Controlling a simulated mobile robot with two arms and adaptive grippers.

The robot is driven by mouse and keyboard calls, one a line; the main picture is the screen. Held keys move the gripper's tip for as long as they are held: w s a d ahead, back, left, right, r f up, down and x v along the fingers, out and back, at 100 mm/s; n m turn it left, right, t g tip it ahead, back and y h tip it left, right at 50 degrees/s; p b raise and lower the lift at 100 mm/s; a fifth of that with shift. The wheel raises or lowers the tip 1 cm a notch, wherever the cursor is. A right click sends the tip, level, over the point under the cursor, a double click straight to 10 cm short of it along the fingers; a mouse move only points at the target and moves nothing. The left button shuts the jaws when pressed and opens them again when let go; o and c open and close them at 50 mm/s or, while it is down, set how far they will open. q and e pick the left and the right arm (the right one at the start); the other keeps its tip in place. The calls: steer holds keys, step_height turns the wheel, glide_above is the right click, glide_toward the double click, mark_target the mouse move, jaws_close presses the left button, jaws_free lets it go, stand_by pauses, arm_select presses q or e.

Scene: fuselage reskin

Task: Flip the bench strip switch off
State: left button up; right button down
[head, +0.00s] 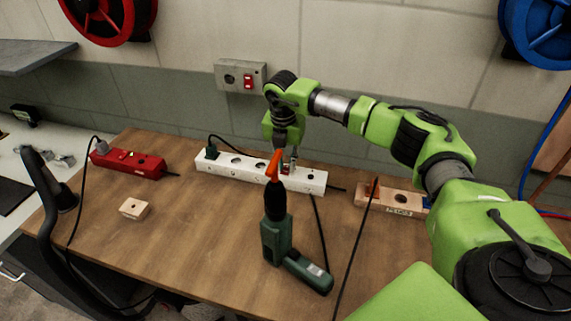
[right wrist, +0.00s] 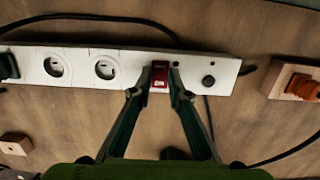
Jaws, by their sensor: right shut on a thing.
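The white bench strip (head: 228,172) lies on the wooden bench, with a dark plug (head: 212,152) in its left end. It also crosses the right wrist view (right wrist: 80,68), where its red switch (right wrist: 159,74) shows right of two round sockets. My right gripper (head: 289,162) reaches down to the strip from above. In the right wrist view its fingertips (right wrist: 159,88) are closed in on the red switch, one on each side. Whether the switch is on or off cannot be told. My left gripper is not in view.
A red strip (head: 130,163) and a small wooden block (head: 134,208) lie left. A wooden block with an orange part (head: 403,200) lies right. A switch box (head: 240,76) is on the wall.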

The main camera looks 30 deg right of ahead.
mark_target(285, 173)
steer(key=c, duration=1.9)
jaws_free()
steer(key=shift+r, duration=0.1)
steer(key=r, duration=0.8)
steer(key=s+a+r, duration=0.1)
steer(key=r, duration=0.2)
steer(key=shift+a+r, duration=0.1)
steer(key=shift+r, duration=0.3)
steer(key=shift+f, duration=0.1)
